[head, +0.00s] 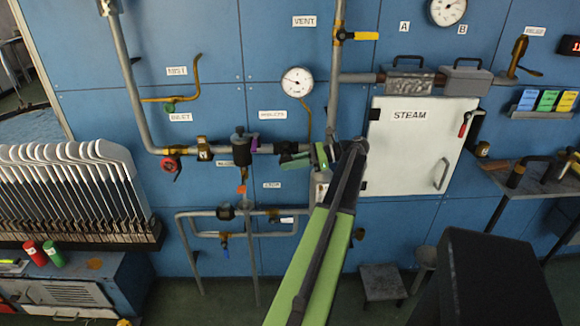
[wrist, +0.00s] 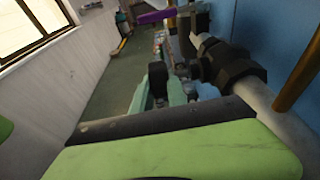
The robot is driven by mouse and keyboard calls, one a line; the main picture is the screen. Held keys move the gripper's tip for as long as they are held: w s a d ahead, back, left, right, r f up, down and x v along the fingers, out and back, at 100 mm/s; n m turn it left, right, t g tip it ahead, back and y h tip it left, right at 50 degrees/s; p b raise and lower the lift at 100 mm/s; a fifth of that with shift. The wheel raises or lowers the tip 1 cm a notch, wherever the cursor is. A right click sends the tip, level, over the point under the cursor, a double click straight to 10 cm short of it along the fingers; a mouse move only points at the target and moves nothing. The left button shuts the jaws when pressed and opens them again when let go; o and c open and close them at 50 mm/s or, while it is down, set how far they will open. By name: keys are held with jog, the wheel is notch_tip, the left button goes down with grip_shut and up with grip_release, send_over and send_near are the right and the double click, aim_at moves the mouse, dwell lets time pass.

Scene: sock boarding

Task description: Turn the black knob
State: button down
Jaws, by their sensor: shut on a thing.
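My gripper (head: 304,159) is at the horizontal pipe in the middle of the head view, its green jaws pointing left. A dark fitting that looks like the black knob (head: 287,148) sits there, partly hidden by the jaws. In the wrist view a black rounded piece, which I take for the black knob (wrist: 157,78), stands between the teal jaws of my gripper (wrist: 175,95). The gripper is shut on it. The exact contact is hard to see.
A round gauge (head: 297,82) hangs above the pipe. A purple-handled valve (head: 253,143) and a red wheel (head: 170,164) sit left on the same pipe. The white STEAM cabinet (head: 417,147) is close on the right. A rack of white sock boards (head: 75,185) stands left.

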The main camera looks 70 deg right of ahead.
dwell(0.3)
jog(key=c, duration=1.3)
grip_release()
jog(key=shift+w, duration=0.1)
